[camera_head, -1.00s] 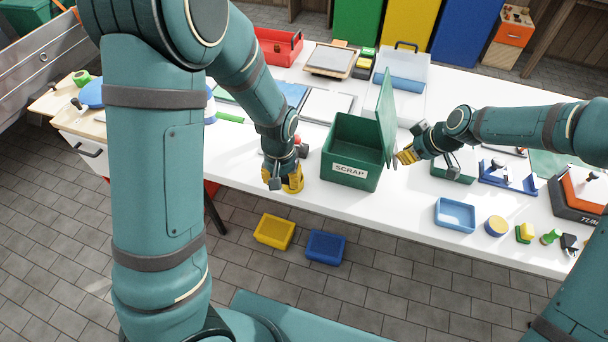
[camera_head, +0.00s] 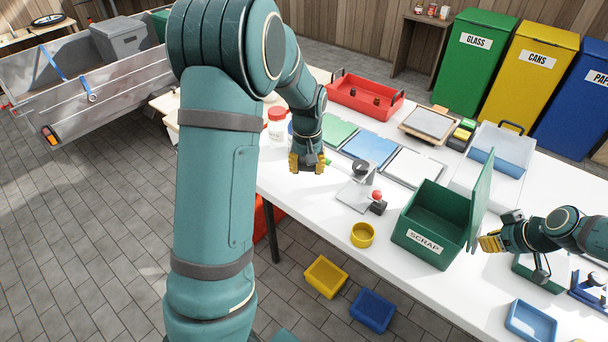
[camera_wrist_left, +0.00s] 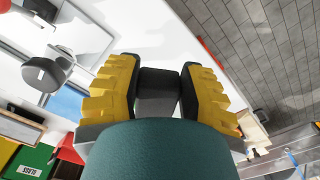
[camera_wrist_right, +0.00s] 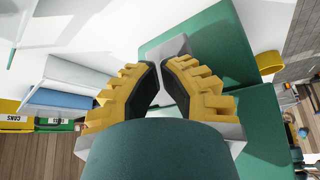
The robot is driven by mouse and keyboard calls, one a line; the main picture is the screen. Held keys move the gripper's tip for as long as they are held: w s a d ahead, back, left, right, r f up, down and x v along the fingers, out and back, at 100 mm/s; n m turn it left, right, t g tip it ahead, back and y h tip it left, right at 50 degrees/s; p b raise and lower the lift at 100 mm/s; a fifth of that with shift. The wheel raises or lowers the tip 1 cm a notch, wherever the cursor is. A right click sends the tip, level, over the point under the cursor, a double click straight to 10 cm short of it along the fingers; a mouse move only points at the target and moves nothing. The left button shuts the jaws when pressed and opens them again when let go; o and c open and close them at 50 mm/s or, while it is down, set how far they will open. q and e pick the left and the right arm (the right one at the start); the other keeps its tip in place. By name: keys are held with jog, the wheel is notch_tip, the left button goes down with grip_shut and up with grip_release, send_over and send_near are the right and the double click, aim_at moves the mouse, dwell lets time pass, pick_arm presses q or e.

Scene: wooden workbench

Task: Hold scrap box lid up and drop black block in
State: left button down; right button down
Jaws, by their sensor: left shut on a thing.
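The green scrap box (camera_head: 428,225) stands on the white bench with its lid (camera_head: 481,200) raised upright on the right side. My right gripper (camera_head: 490,243) is at the outer side of the lid. In the right wrist view its fingertips (camera_wrist_right: 165,68) are close together near green surfaces; I cannot tell whether they grip the lid. My left gripper (camera_head: 307,163) is over the left part of the bench, away from the box. In the left wrist view a black block (camera_wrist_left: 158,92) sits between its fingers, which are shut on it.
Flat panels (camera_head: 369,148) and a red tray (camera_head: 365,98) lie behind. Yellow (camera_head: 326,277) and blue (camera_head: 372,310) bins are on the floor in front.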

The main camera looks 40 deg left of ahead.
pick_arm(q)
jog(key=w+d+r+m, duration=0.1)
jog(key=w+d+m, duration=0.3)
jog(key=d, duration=0.5)
jog(key=w+d+r+m, duration=0.1)
jog(key=w+d+m, duration=0.1)
jog(key=d+m, duration=0.55)
jog(key=w+d+r+m, duration=0.2)
jog(key=w+d+m, duration=0.25)
jog(key=d, duration=0.55)
jog(key=shift+s+a+f, duration=0.1)
jog(key=shift+s+f, duration=0.05)
jog(key=shift+f, duration=0.75)
jog(key=shift+s+a+f, duration=0.1)
jog(key=shift+s+f, duration=0.05)
jog(key=shift+f, duration=0.75)
jog(key=shift+s+f, duration=0.15)
jog(key=shift+f, duration=0.75)
jog(key=shift+c, duration=2.4)
grip_release()
jog(key=shift+r, duration=0.15)
